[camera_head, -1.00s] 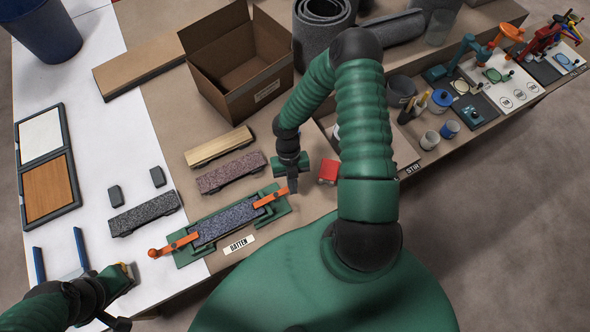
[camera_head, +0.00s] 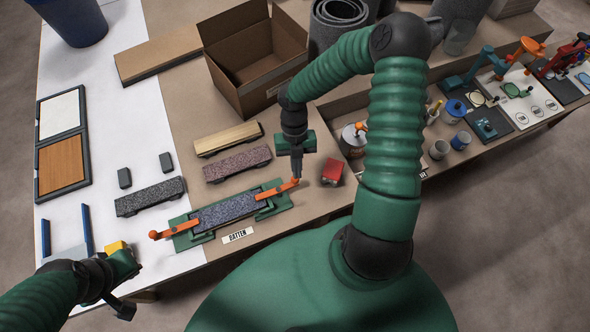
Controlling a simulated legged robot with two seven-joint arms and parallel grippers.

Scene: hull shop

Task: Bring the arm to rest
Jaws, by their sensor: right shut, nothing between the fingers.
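My right arm reaches over the bench from the right, and its gripper (camera_head: 297,174) points down, shut and empty. Its fingertips are at the outer end of the right orange clamp handle (camera_head: 276,191); I cannot tell whether they touch it. The handle is on a green fixture (camera_head: 185,241) holding a dark speckled batten (camera_head: 225,211). The left orange handle (camera_head: 173,232) lies at the other end. My left arm comes in at the lower left, by a yellow block (camera_head: 117,248); its fingers do not show clearly.
A red block (camera_head: 332,171) sits just right of my right gripper. An open cardboard box (camera_head: 258,65) and two strips, wooden (camera_head: 228,140) and speckled (camera_head: 237,163), lie beyond the fixture. A compartment with a tin (camera_head: 353,140) is behind my right forearm. White bench top at left is partly clear.

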